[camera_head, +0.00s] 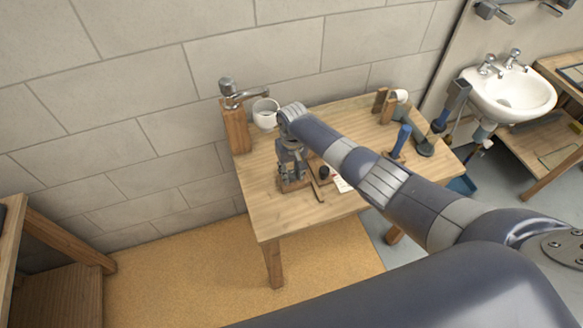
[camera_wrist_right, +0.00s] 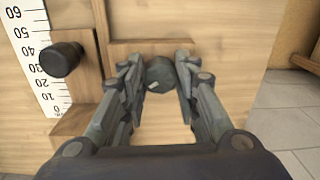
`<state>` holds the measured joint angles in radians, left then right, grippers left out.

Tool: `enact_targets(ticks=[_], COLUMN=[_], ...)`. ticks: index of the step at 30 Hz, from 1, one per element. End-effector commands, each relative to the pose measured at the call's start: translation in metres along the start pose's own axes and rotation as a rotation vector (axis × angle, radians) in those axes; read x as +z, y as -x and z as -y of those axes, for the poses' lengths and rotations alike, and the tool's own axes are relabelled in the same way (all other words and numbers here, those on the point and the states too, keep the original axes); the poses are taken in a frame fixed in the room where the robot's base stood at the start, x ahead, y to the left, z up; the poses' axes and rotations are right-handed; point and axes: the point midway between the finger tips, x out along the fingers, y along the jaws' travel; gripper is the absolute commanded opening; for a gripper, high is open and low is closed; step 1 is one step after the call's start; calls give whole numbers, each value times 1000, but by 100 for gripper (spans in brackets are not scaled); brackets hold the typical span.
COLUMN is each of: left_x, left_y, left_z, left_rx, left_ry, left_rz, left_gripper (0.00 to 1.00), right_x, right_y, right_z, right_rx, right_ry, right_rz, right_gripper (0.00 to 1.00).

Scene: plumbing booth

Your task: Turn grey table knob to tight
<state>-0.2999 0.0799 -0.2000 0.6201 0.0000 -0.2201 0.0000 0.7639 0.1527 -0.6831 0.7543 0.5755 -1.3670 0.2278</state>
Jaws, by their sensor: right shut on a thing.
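The grey table knob (camera_wrist_right: 161,76) is in the upper middle of the right wrist view, on a small wooden mount. My right gripper (camera_wrist_right: 158,66) has a finger on each side of it and is shut on it. A pale mark shows on the knob's face. In the head view my right gripper (camera_head: 291,172) points down over the front left part of the wooden table (camera_head: 283,219). There the gripper and arm hide the grey knob. My left gripper is not in view.
A black knob (camera_wrist_right: 61,59) stands beside a white numbered scale (camera_wrist_right: 30,50), left of the grey knob. A tap (camera_head: 231,92) on a wooden post and a white mug (camera_head: 265,114) stand at the back left. A blue-handled tool (camera_head: 400,141) is at the right.

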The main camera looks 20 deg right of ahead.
Motion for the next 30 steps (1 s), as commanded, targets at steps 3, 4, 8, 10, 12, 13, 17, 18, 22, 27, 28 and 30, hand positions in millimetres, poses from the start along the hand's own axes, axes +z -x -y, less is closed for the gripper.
enact_targets(ticks=[3,4,8,10,12,13,17,18,22,27,28,30], left_x=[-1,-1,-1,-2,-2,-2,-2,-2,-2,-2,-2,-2], left_y=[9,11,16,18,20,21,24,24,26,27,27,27], left_z=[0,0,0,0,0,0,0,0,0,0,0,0], left_rx=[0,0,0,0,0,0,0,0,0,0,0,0], left_ry=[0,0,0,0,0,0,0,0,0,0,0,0], left_rz=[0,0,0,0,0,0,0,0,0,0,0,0], left_gripper=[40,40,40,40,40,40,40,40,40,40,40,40], right_x=[1,1,1,1,1,1,0,0,0,0,0,0], right_y=[2,2,2,2,1,1,1,1,1,0,0,0], right_z=[1,1,2,1,1,2,1,1,1,1,1,1], right_rx=[-2,-2,-2,-2,-1,-1,-1,-1,0,-1,0,0], right_ry=[-109,-137,-249,-303,-353,-373,-446,-464,-510,-542,-545,-550], right_rz=[1,0,-2,-2,-3,-3,-6,-6,-7,-8,-8,-8], right_gripper=[5,5,5,5,5,5,5,5,5,5,5,5])
